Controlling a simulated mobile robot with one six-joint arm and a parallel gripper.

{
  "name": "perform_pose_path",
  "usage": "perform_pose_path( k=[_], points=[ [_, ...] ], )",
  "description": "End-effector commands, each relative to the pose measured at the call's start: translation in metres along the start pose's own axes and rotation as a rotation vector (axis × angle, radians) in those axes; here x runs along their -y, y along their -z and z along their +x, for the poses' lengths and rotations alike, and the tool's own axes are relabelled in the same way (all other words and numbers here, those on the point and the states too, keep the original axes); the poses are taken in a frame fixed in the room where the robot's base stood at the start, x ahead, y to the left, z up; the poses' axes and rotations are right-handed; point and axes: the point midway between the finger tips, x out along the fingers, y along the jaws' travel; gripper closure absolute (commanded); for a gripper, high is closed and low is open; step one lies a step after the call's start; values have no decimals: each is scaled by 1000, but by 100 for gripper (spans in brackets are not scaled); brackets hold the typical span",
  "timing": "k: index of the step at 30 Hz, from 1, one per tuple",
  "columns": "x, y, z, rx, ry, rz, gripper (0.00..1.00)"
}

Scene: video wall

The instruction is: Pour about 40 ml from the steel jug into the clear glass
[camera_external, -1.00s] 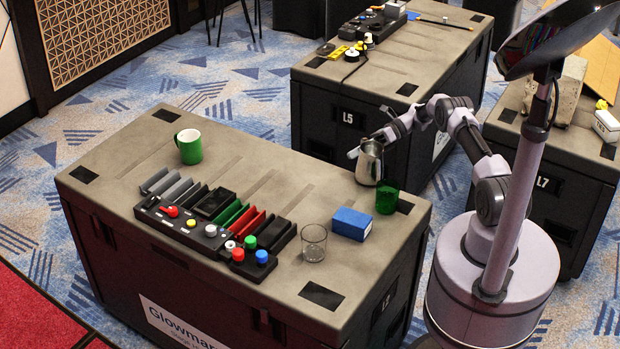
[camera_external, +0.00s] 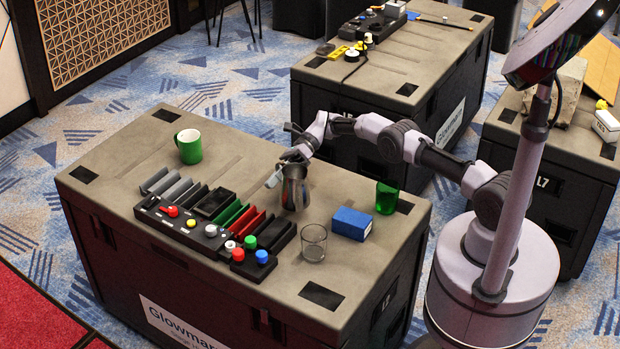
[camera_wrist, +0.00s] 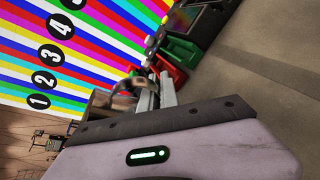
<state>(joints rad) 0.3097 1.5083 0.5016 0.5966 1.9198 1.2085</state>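The steel jug (camera_external: 295,188) is upright behind the clear glass and a little to its left in the external view. My gripper (camera_external: 282,168) is at the jug's upper left, shut on it; the exact grip on the handle is partly hidden. I cannot tell how far the jug's base is above the case top. The clear glass (camera_external: 314,244) stands upright near the front edge and looks empty.
A blue box (camera_external: 352,223) is right of the glass, with a green tumbler (camera_external: 387,198) beyond it. A control panel (camera_external: 185,229) with knobs and a rack of coloured slats (camera_external: 241,218) lie to the left. A green mug (camera_external: 188,146) stands at the back left.

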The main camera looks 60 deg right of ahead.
Motion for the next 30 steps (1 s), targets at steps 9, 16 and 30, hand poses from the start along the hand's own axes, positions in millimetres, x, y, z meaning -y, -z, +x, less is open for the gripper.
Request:
perform_pose_path(
  k=[9, 16, 30],
  points=[
    [-31, -19, 72, -61, -75, -24, 100],
    [-34, -21, 79, -68, -83, -25, 100],
    [-44, -26, 75, -60, -52, -99, 100]
  ],
)
